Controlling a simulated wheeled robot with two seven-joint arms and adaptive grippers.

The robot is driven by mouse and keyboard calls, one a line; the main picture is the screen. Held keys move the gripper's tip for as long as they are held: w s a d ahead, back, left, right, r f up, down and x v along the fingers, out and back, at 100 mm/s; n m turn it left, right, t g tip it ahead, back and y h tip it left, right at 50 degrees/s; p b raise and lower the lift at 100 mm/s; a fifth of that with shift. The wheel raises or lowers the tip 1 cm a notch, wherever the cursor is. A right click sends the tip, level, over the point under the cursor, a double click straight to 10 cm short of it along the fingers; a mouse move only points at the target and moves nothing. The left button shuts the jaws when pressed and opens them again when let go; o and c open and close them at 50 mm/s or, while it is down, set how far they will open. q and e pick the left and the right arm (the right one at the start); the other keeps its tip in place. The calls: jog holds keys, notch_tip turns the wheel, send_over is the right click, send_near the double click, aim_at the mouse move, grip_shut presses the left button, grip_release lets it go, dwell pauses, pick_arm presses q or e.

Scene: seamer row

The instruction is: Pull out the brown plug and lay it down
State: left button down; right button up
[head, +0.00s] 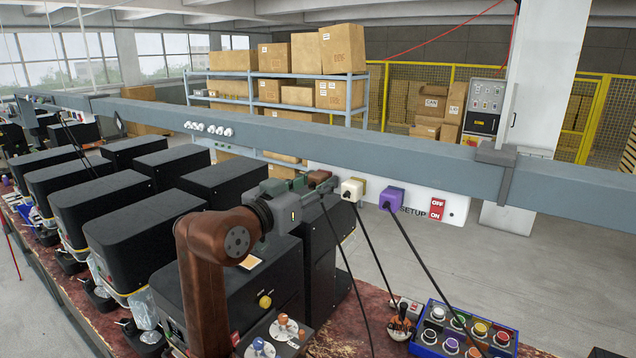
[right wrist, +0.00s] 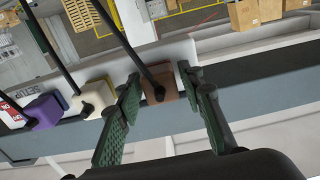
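The brown plug (head: 319,177) sits in the white socket strip under the grey rail, left of the cream plug (head: 353,189) and the purple plug (head: 391,199). My right gripper (head: 307,190) reaches it from the left and partly hides it. In the right wrist view the brown plug (right wrist: 187,86) and its black cord lie between the tips of the two green-padded fingers of my right gripper (right wrist: 165,80). The fingers are spread, with a gap to the plug on the left finger's side; whether the right finger touches it I cannot tell. My left gripper is not in view.
A red OFF/ON switch (head: 437,209) is on the strip's right. Black cords hang down towards a blue button box (head: 463,332) on the worn red bench. Black machine housings (head: 140,226) stand at left. The grey rail (head: 400,155) runs just above the gripper.

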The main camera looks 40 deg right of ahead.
aim_at(314, 184)
grip_shut()
jog(key=shift+a+f, duration=0.15)
jog(key=shift+a, duration=0.1)
dwell(0.4)
jog(key=shift+v, duration=0.9)
jog(key=shift+b+v, duration=0.4)
jog(key=shift+v, duration=1.55)
jog(key=shift+d, duration=0.1)
